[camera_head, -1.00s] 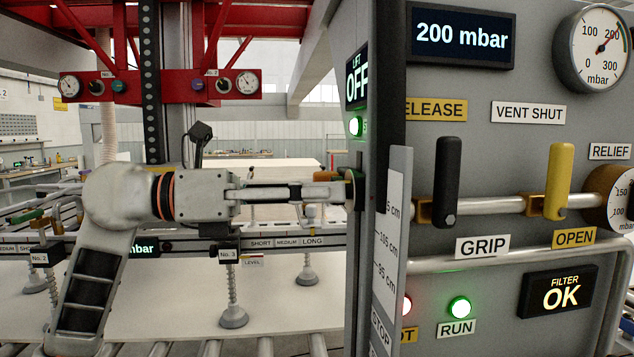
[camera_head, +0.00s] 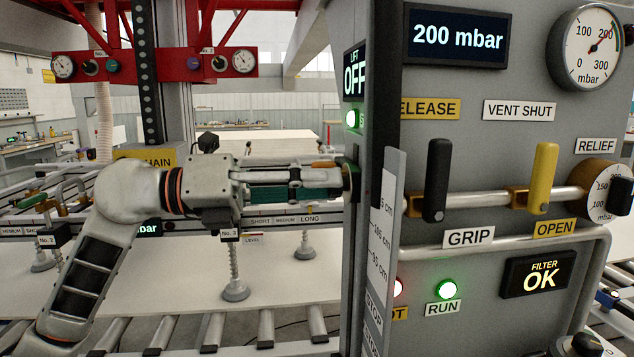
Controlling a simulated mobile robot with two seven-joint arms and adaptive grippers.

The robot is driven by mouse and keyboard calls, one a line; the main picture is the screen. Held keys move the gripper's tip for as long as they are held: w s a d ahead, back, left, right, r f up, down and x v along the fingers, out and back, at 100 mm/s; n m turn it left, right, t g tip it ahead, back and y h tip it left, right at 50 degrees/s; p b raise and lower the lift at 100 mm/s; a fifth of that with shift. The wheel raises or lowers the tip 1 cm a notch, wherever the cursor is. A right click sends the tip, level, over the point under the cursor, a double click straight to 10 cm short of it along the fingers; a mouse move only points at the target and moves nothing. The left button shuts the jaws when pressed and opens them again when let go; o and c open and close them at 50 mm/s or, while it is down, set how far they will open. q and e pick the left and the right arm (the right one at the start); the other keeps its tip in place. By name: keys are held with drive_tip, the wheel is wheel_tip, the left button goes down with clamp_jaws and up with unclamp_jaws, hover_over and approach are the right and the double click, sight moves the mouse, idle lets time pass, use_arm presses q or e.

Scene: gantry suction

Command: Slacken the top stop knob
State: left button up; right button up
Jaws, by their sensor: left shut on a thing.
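The top stop knob (camera_head: 350,180) is a small dark round piece on the left side of the grey control column, seen nearly edge-on. My left gripper (camera_head: 338,180) reaches in level from the left and is shut on the knob, and its fingers hide much of it. A tall pale scale plate (camera_head: 386,235) marked in cm, with STOP lettering lower down, stands just right of the knob. My right gripper is not in view.
The panel carries a black GRIP lever (camera_head: 436,180), a yellow lever (camera_head: 543,178) and a RELIEF dial (camera_head: 600,189). A red gantry frame (camera_head: 150,66) is behind my arm. Suction cups (camera_head: 235,290) stand over a pale sheet (camera_head: 180,285) on rollers.

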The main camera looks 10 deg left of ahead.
use_arm(q)
drive_tip(key=o, duration=1.1)
drive_tip(key=shift+a, duration=0.1)
drive_tip(key=v, duration=1.1)
drive_tip(key=shift+s+a, duration=0.15)
drive_tip(key=shift+a, duration=0.25)
